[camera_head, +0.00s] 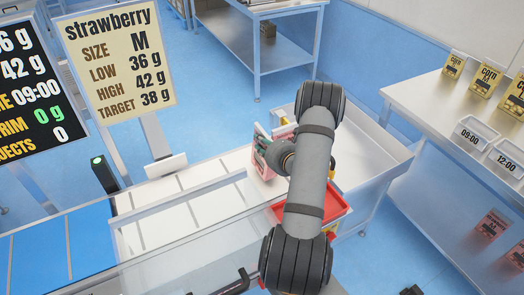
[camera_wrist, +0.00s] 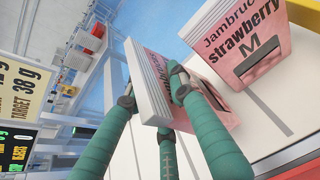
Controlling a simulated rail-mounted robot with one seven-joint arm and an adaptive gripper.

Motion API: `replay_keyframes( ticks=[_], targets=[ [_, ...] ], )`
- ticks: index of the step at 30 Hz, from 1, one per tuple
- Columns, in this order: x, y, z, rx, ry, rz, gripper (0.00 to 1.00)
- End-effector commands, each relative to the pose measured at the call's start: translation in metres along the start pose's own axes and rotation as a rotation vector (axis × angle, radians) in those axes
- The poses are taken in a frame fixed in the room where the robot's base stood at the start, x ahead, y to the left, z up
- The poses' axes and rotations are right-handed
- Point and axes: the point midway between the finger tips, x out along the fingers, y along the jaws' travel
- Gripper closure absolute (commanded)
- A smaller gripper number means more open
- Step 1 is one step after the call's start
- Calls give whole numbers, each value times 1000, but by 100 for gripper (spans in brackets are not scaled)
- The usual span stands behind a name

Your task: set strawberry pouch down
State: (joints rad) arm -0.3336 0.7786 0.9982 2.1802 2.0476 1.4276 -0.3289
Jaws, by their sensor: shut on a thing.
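My gripper (camera_wrist: 152,98) has its green fingers shut on a pink strawberry pouch (camera_wrist: 148,78) with a pale ridged edge. The held pouch is tilted in the wrist view. A second pink strawberry pouch (camera_wrist: 240,45), marked M, is close by at the upper right of that view. In the head view a pink pouch (camera_head: 262,160) shows at the gripper, over the end of the white-sectioned belt (camera_head: 205,208). My arm hides much of the gripper there. I cannot tell whether the held pouch touches the surface below.
A red bin (camera_head: 337,206) is partly hidden under my arm. A clear guard (camera_head: 180,255) runs along the belt. A strawberry weight sign (camera_head: 118,55) stands at the upper left. A metal table at right holds yellow corn pouches (camera_head: 486,80) and time-marked trays (camera_head: 474,138).

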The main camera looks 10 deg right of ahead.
Motion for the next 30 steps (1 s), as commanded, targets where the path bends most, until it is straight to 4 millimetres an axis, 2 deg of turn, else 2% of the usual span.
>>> replay_keyframes(
  ticks=[3, 7, 20, 21, 30],
  targets=[
    [6, -1, -17, 3, 4, 1, 100],
    [12, -2, -30, 1, 2, 1, 100],
    [15, -3, -36, 0, 1, 1, 100],
    [14, -3, -35, 0, 1, 1, 75],
    [14, -3, -34, 0, 1, 1, 58]
  ],
)
